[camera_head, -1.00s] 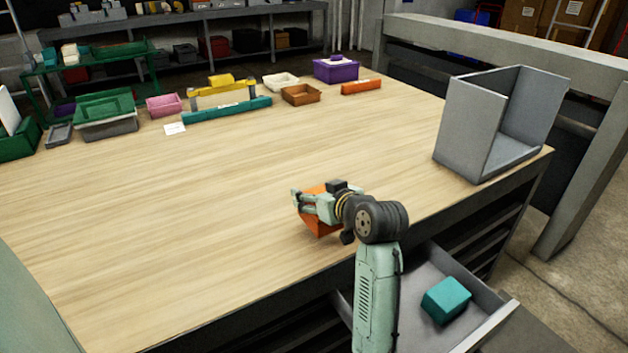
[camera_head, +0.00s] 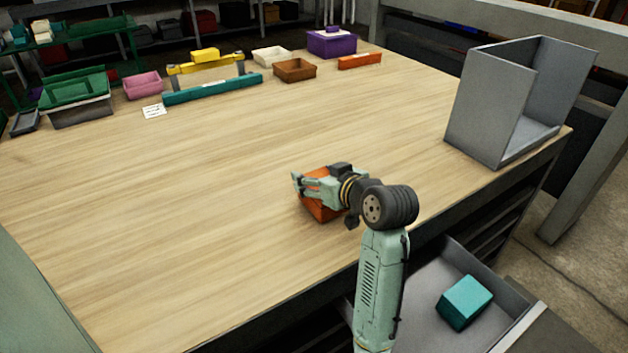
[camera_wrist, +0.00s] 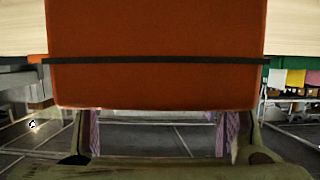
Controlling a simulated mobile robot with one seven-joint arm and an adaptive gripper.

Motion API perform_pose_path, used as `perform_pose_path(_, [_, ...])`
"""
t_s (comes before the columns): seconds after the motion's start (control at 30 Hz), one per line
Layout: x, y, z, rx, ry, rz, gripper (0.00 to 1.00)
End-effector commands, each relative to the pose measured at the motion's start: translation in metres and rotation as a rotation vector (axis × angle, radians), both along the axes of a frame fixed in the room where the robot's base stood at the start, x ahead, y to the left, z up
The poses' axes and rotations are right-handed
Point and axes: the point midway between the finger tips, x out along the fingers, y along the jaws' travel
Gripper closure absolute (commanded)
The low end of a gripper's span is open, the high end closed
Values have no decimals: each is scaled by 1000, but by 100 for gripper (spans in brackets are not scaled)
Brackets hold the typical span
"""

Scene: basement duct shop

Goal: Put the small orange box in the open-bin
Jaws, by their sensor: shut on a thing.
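The small orange box (camera_head: 321,207) is in my gripper (camera_head: 312,188), over the front middle part of the wooden table. My gripper is shut on it, and the fingers hide part of the box. In the wrist view the orange box (camera_wrist: 155,85) fills the upper middle, with a thin dark line across it. I cannot tell whether its underside touches the table. A grey bin (camera_head: 488,115), with tall side walls and an open top and front, stands at the table's right edge, apart from my gripper.
An open drawer (camera_head: 410,310) below the table's front edge holds a teal box (camera_head: 465,302). Along the back stand a purple bin (camera_head: 331,44), a brown tray (camera_head: 294,71), a teal bar (camera_head: 212,88) and a pink bin (camera_head: 142,86). The table's middle is clear.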

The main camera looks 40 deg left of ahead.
Motion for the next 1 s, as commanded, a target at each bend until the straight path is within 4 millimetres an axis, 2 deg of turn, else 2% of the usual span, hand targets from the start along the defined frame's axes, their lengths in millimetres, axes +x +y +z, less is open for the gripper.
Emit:
perform_pose_path(0.03, [-2,-3,-8,2,-3,0,72])
perform_pose_path(0.43, [-3,-4,-10,1,-3,1,72])
perform_pose_path(0.47, [-3,-4,-10,2,-1,1,37])
perform_pose_path(0.73, [-3,-4,-9,1,-1,1,19])
perform_pose_path(1.0, [-3,-4,-9,2,-1,1,18])
